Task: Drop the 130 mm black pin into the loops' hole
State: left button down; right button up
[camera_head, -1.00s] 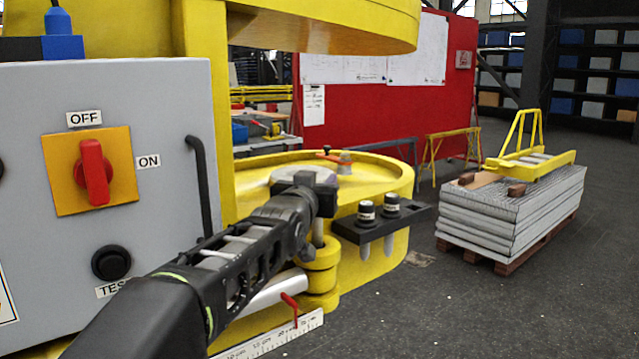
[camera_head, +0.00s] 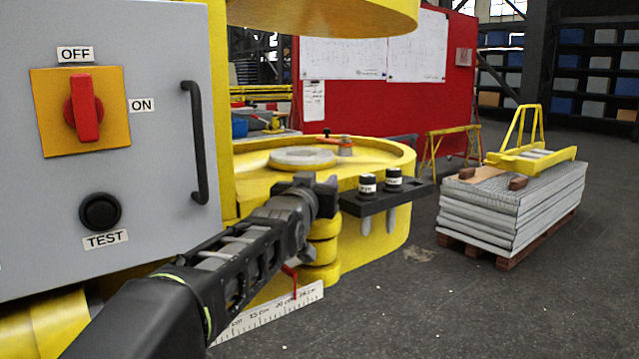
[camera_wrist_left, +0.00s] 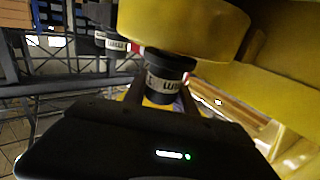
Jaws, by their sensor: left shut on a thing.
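My left gripper (camera_head: 322,194) is shut on a black pin and sits right above the stacked yellow loops (camera_head: 322,250). In the left wrist view the pin's black head with its white label (camera_wrist_left: 165,78) shows between the fingers, close against a rounded yellow part (camera_wrist_left: 190,28). The pin's shank is hidden in both views, so I cannot tell how far it is in the hole. The label's number is not readable. My right gripper is not in view.
A black rack (camera_head: 385,200) holding two more labelled pins stands just right of the gripper. A grey control box (camera_head: 150,230) fills the left. A ruler (camera_head: 270,315) lies below the loops. A loaded pallet (camera_head: 510,210) stands at the right, with open floor before it.

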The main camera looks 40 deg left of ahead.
pick_arm(q)
jog(key=shift+f, duration=0.3)
jog(key=c, duration=1)
grip_release()
jog(key=shift+o, duration=0.4)
jog(key=shift+f, duration=0.2)
jog(key=shift+s+d+b, duration=0.25)
jog(key=shift+s+b, duration=0.15)
jog(key=b+v, duration=0.1)
jog(key=v, duration=0.4)
jog(key=shift+s+d+r, duration=0.1)
jog(key=shift+s, duration=0.25)
jog(key=shift+s+d, duration=0.15)
jog(key=shift+s, duration=0.4)
